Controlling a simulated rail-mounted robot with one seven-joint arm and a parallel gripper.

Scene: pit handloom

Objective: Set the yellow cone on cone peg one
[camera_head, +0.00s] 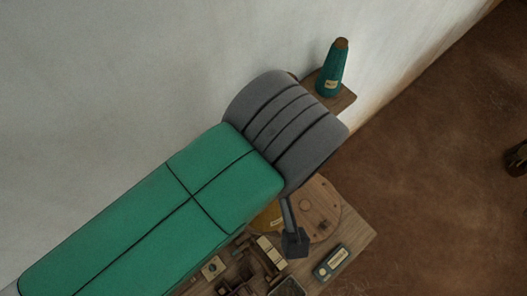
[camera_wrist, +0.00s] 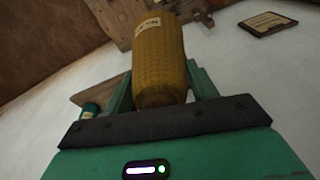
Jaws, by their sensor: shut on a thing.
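The yellow cone (camera_wrist: 159,58) is held between the two green fingers of my gripper (camera_wrist: 157,88) in the wrist view. It has a pale paper label near its far end. In the head view my arm hides most of the gripper, and a yellow patch (camera_head: 266,218) shows just beyond the arm; I cannot tell whether it is the cone. A teal cone (camera_head: 331,72) with a brown tip and a label stands upright on a small wooden wall shelf (camera_head: 342,101). No peg labelled one can be made out in either view.
A wooden table (camera_head: 352,246) below my arm bears a round wooden disc (camera_head: 322,203), a dark labelled block (camera_head: 331,262) and several small boxes. The pale wall (camera_head: 130,70) runs close beside my arm. Brown floor (camera_head: 430,170) is open at right. A framed card (camera_wrist: 268,23) is at upper right.

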